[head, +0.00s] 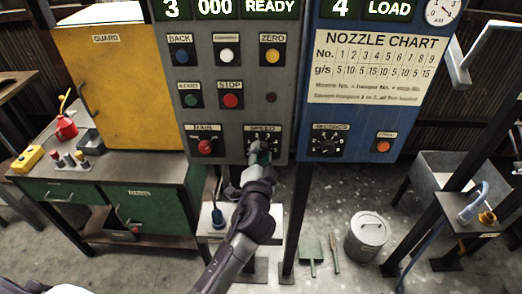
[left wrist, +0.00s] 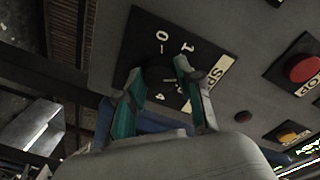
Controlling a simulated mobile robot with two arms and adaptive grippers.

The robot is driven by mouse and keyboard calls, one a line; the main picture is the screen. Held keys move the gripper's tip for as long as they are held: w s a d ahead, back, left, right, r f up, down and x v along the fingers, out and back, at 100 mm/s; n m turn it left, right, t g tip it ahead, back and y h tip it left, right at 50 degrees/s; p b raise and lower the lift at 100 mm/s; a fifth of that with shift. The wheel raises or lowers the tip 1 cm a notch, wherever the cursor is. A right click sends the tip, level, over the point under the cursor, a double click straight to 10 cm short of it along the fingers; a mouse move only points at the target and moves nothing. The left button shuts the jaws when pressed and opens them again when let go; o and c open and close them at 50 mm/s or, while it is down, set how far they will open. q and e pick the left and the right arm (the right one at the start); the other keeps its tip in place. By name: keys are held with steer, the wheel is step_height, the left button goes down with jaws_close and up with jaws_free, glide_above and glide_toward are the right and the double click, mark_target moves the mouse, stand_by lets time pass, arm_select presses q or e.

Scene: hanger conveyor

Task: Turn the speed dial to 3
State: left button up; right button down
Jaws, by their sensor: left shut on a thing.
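The speed dial (left wrist: 160,70) is a dark knob on a black plate under a SPEED label, low on the grey panel (head: 232,120). My left gripper (head: 262,155) reaches up to it from below and covers most of it in the head view. In the left wrist view, its two green-sided fingers (left wrist: 158,85) are shut on the dial, one on each side. The marks 0, 1 and 4 show around the knob; other marks are partly hidden. I cannot tell which mark the dial points to. My right gripper is not in view.
A red MAIN switch (head: 205,147) sits left of the dial, and the red STOP button (head: 231,101) above. The blue panel (head: 368,60) with a SECONDS dial (head: 327,145) stands right. A lidded bin (head: 368,235) stands on the floor below.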

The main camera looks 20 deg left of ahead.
arm_select(q)
steer(key=m+p, duration=0.2)
steer(key=m, duration=0.3)
steer(key=shift+r+p, duration=0.2)
steer(key=shift+p, duration=0.1)
steer(key=m+p, duration=0.1)
steer(key=m, duration=0.3)
steer(key=shift+y+p, duration=0.3)
steer(key=shift+p, duration=0.05)
steer(key=shift+m, duration=0.3)
steer(key=shift+f, duration=0.1)
steer(key=o, duration=1.2)
steer(key=shift+d, duration=0.1)
steer(key=shift+c, duration=0.2)
steer(key=shift+s, duration=0.2)
steer(key=v, duration=1.1)
steer(key=shift+s, duration=0.3)
steer(key=shift+d, duration=0.1)
